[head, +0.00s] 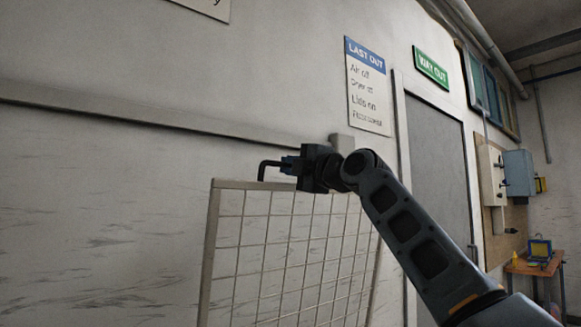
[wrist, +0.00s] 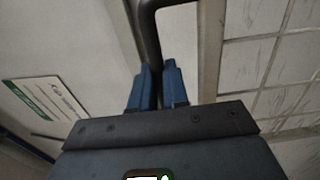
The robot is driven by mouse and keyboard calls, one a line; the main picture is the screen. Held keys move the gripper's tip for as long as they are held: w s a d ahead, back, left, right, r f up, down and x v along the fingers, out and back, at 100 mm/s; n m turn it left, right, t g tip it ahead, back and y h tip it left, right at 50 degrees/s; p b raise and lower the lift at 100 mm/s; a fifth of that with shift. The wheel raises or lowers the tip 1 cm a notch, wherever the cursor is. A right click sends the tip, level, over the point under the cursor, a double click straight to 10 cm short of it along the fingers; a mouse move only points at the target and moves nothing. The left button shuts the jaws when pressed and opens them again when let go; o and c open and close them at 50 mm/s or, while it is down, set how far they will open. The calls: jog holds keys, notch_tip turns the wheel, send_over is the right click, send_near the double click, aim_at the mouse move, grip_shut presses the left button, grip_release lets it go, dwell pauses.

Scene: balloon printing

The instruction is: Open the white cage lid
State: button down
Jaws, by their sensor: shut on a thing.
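The white cage lid (head: 212,240) is a wire mesh panel in a pale frame. In the head view it stands raised and nearly upright in front of the wall, and its lower edge is out of view. Its dark bent handle (head: 262,169) is at the top edge. My gripper (head: 288,165) is at that top edge with its blue fingers shut on the handle. In the wrist view the handle (wrist: 148,35) runs down between the fingers (wrist: 156,88), with the lid's frame and mesh to the right. The cage body is not in view.
A pale wall with a rail (head: 130,118) runs behind the lid. A grey door (head: 437,165) stands right of it, beside a "Last out" sign (head: 367,86). A small wooden table (head: 535,266) with a blue-and-yellow item is far right.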

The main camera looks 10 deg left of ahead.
jog(key=c, duration=1.2)
grip_release()
jog(key=shift+s+d, duration=0.1)
jog(key=b+v, duration=0.3)
jog(key=v, duration=0.4)
jog(key=shift+s+d, duration=0.2)
jog(key=shift+f, duration=0.1)
